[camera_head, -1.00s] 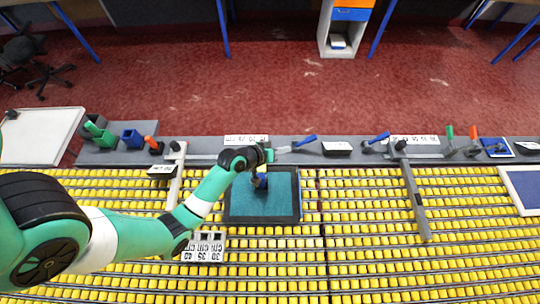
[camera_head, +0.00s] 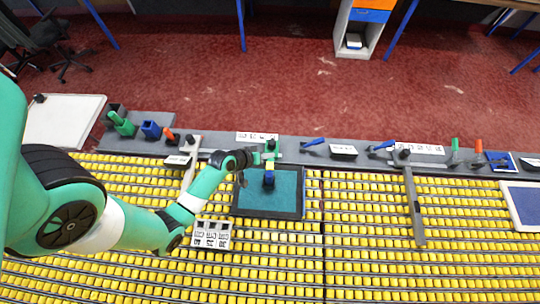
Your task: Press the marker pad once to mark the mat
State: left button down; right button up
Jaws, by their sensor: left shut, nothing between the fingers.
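A teal mat (camera_head: 287,201) in a dark frame lies on the yellow rollers near the middle. A small dark blue block (camera_head: 269,179) shows over the far half of the mat, and it may be the marker pad. My left gripper (camera_head: 269,168) points down at this block from the far side of the mat, shut and with nothing held. I cannot tell whether its tips touch the block. My right gripper is not in view.
A grey ledge behind the rollers carries blue-handled tools (camera_head: 313,142), a blue bin (camera_head: 151,130) and a green bin (camera_head: 121,123). A grey bar (camera_head: 414,210) crosses the rollers at right.

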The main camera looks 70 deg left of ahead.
pick_arm(q)
jog(key=b, duration=0.5)
send_over(272, 165)
jog(key=s, duration=0.2)
jog(key=f, duration=0.6)
jog(key=shift+d+f, duration=0.25)
jog(key=shift+f, duration=0.05)
jog(key=shift+f+b, duration=0.4)
jog(key=shift+b, duration=0.1)
dwell(0.4)
jog(key=shift+f, duration=0.4)
jog(key=shift+f+b, duration=0.75)
jog(key=shift+b, duration=0.1)
dwell(0.5)
jog(key=shift+r+p, duration=1.15)
jog(key=shift+p, duration=0.05)
